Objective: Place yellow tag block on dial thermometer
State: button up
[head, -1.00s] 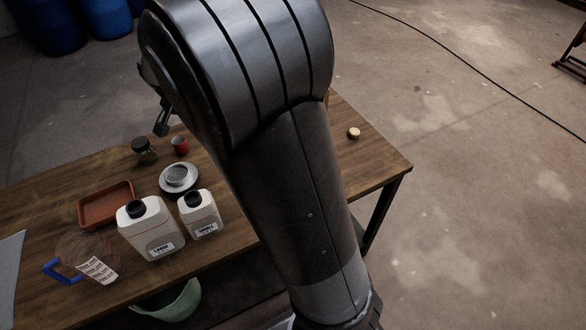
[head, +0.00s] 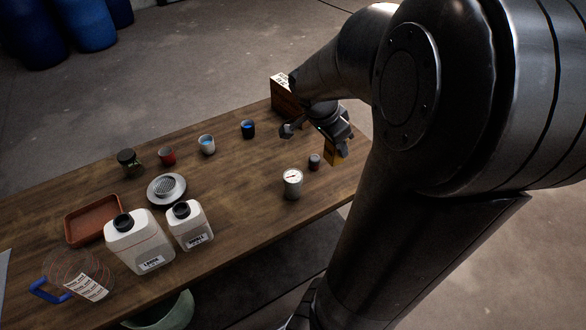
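A wooden box (head: 286,97) is behind the gripper. Cups, a round metal strainer (head: 166,202), white jugs (head: 139,245) and a brown tray (head: 72,226) fill the left. The table's middle is mostly clear.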

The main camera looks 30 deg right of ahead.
jog(key=shift+w+a+f, duration=1.1)
jog(key=shift+w+f, duration=0.3)
jog(key=shift+f, duration=0.35)
jog(key=shift+w+a+f, duration=1.15)
jog(key=shift+w+f, duration=0.3)
jog(key=shift+f, duration=0.25)
jog(key=shift+w+a+f, duration=1.1)
jog(key=shift+w+f, duration=0.3)
jog(key=shift+f, duration=0.35)
jog(key=shift+f, duration=0.1)
jog(key=o, duration=1)
